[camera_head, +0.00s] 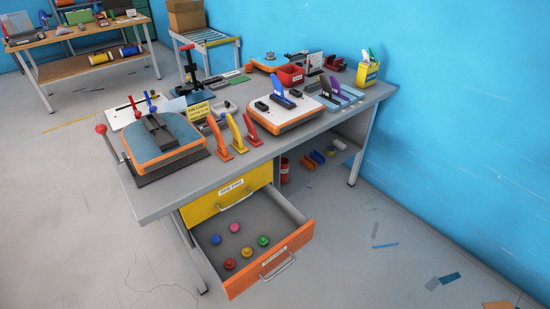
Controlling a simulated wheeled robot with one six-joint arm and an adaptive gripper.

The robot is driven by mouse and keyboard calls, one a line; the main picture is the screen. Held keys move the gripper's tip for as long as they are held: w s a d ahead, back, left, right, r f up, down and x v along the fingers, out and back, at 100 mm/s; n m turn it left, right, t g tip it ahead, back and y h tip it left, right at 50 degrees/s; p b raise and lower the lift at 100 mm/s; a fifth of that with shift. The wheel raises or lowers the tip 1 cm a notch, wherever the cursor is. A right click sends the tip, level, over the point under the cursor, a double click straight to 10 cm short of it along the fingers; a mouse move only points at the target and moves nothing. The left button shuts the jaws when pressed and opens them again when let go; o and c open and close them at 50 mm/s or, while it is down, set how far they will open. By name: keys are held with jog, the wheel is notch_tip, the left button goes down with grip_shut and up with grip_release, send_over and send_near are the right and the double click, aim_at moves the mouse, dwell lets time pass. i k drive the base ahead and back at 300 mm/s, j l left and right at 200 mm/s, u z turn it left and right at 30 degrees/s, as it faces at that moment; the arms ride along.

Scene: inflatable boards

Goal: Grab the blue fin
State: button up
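A blue fin (280,90) stands upright on a white board with an orange edge (287,111), on the workbench (235,172). Its base sits between two small black pieces on the board. Just right of the board, a dark fin (326,88) and a purple fin (337,88) stand close together. My gripper is not in view.
An open orange-fronted drawer (295,254) holding several coloured round pieces juts out at the front. A blue-topped board (165,140) lies at the bench's left. A red bin (291,75) and a yellow container (367,73) stand behind. The floor left of the bench is mostly clear.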

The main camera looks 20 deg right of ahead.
aim_at(278, 92)
jog(key=i+l+z, duration=0.25)
jog(key=l, duration=0.25)
jog(key=i+l+z, duration=0.3)
jog(key=i+l, duration=0.15)
